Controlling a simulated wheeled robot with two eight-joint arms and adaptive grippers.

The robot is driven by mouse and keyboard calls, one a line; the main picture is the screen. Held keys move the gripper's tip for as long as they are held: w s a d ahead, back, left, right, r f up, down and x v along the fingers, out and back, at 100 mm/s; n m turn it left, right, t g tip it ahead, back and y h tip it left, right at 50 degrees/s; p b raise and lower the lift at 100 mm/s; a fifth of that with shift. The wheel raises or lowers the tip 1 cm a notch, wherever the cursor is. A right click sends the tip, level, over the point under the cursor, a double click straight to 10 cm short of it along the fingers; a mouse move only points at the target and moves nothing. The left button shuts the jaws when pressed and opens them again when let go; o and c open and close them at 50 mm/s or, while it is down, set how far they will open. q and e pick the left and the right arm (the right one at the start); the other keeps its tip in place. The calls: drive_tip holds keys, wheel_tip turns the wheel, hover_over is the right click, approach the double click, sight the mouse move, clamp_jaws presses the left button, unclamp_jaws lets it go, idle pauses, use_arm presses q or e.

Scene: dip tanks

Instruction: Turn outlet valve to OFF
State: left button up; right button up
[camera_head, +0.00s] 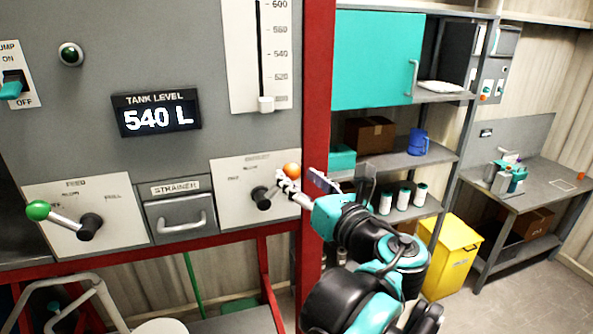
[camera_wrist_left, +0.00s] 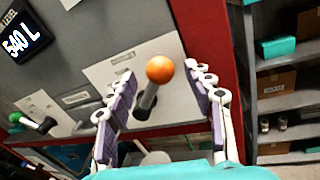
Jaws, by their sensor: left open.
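The outlet valve is a lever with an orange ball knob (camera_head: 292,170) on a dark pivot (camera_head: 262,197), mounted on a white plate at the right of the grey panel. The lever tilts up to the right; the plate's small labels are too blurred to read. My left gripper (camera_head: 302,183) is open at the knob. In the left wrist view the orange knob (camera_wrist_left: 160,69) shows between the two spread fingers, with its dark lever (camera_wrist_left: 147,98) below. I see no clear contact between fingers and knob. My right gripper is not in view.
A green-knobbed feed lever (camera_head: 38,210) and the strainer drawer (camera_head: 180,218) are to the left. The tank display (camera_head: 157,114) reads 540 L. A red post (camera_head: 317,80) stands close beside the valve. Shelves and a yellow bin (camera_head: 452,255) are further right.

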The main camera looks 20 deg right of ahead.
use_arm(q)
drive_tip(key=shift+x, duration=0.9)
drive_tip(key=shift+w, duration=0.15)
clamp_jaws()
